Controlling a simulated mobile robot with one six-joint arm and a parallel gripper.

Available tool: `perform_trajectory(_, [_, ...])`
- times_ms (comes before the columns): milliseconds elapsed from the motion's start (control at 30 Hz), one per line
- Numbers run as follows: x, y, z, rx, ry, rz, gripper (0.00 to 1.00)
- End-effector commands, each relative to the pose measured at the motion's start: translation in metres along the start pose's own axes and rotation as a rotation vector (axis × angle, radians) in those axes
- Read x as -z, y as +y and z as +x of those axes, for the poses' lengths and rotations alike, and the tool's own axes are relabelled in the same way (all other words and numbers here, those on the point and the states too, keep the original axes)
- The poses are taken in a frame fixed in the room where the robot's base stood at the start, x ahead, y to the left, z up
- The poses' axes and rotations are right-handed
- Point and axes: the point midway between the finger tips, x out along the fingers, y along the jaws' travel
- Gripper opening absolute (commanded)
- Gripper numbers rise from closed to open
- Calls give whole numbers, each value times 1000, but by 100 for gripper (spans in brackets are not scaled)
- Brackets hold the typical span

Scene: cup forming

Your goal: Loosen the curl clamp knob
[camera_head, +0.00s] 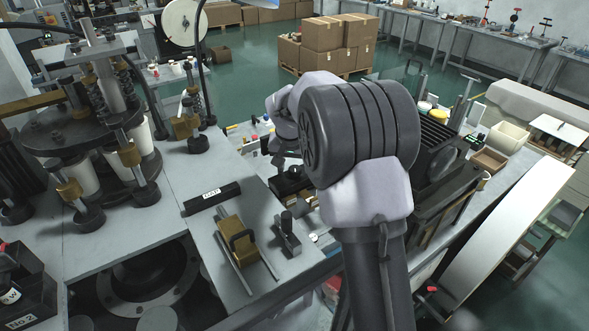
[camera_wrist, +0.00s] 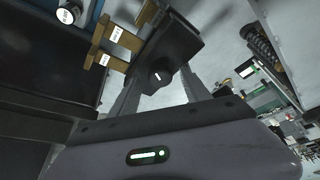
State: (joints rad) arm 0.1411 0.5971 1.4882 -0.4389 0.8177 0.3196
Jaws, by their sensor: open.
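In the wrist view, a dark round knob (camera_wrist: 158,77) with a short white mark sits on the lower part of a black block (camera_wrist: 168,42). It appears to be the curl clamp knob, though no readable label confirms this. My gripper (camera_wrist: 161,80) is open, with one grey finger on each side of the knob in the picture. I cannot tell whether the fingertips reach the knob's depth; no contact shows.
Brass pieces with white tags (camera_wrist: 117,36) and a round labelled part (camera_wrist: 66,15) lie upper left of the block. A coiled spring (camera_wrist: 262,48) stands at right. In the head view, a grey bench (camera_head: 165,215) carries a brass slide (camera_head: 238,240); cardboard boxes (camera_head: 322,35) stand behind.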

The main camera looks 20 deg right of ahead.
Motion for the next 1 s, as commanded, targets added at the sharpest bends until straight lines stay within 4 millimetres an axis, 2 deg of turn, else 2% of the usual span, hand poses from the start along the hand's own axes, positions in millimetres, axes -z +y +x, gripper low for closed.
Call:
perform_trajectory(100, [0,0,8,0,1,0,56])
perform_trajectory(367, [0,0,9,0,1,0,56])
perform_trajectory(667, [0,0,9,0,0,0,0])
perform_trajectory(1000, [0,1,8,19,0,-45,0])
